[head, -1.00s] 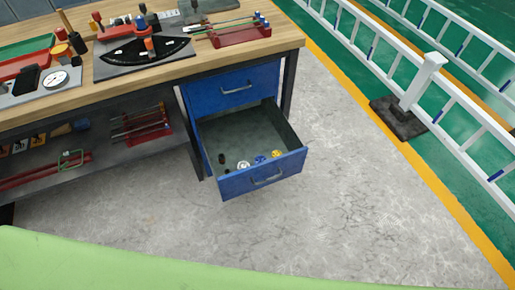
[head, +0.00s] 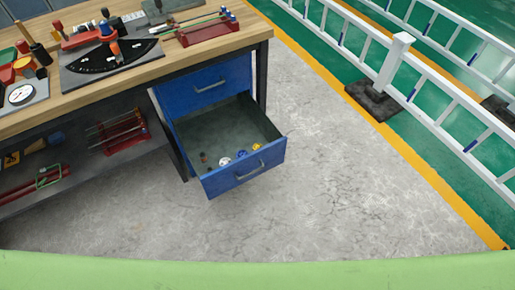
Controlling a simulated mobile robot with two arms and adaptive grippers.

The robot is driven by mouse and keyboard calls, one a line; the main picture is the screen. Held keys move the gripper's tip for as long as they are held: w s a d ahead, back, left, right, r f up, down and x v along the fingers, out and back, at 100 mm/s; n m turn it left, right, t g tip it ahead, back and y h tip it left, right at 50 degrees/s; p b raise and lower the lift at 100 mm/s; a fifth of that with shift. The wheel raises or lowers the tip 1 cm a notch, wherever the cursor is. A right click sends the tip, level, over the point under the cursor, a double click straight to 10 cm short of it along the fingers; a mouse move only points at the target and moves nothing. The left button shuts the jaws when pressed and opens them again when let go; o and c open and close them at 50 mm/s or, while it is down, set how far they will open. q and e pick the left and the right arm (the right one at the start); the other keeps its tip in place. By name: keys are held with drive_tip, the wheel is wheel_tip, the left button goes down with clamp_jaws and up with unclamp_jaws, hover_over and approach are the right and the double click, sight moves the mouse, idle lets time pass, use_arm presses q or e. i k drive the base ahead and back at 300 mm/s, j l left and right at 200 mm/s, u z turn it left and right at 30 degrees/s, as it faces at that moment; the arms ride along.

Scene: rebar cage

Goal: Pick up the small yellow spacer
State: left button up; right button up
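A small yellow spacer (head: 257,147) lies in the open blue drawer (head: 246,172) under the workbench, near the drawer's front right. A blue piece (head: 241,154) and a white piece (head: 225,161) lie to its left, with small dark pieces (head: 205,158) further left. Neither of my grippers shows in the head view.
The workbench (head: 150,56) carries tools, a dial gauge (head: 21,94) and a red rack (head: 207,32). A lower shelf (head: 85,160) holds another red rack. White railings (head: 440,85) stand at the right on green floor. The grey floor (head: 330,190) before the drawer is clear.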

sight(256, 146)
drive_tip(key=u, duration=0.35)
drive_tip(key=i+l+u, duration=0.15)
drive_tip(key=l+u, duration=0.5)
drive_tip(key=u, duration=0.15)
drive_tip(key=i+l+u, duration=0.1)
drive_tip(key=l+u, duration=0.75)
drive_tip(key=k+j, duration=0.05)
drive_tip(key=j, duration=0.05)
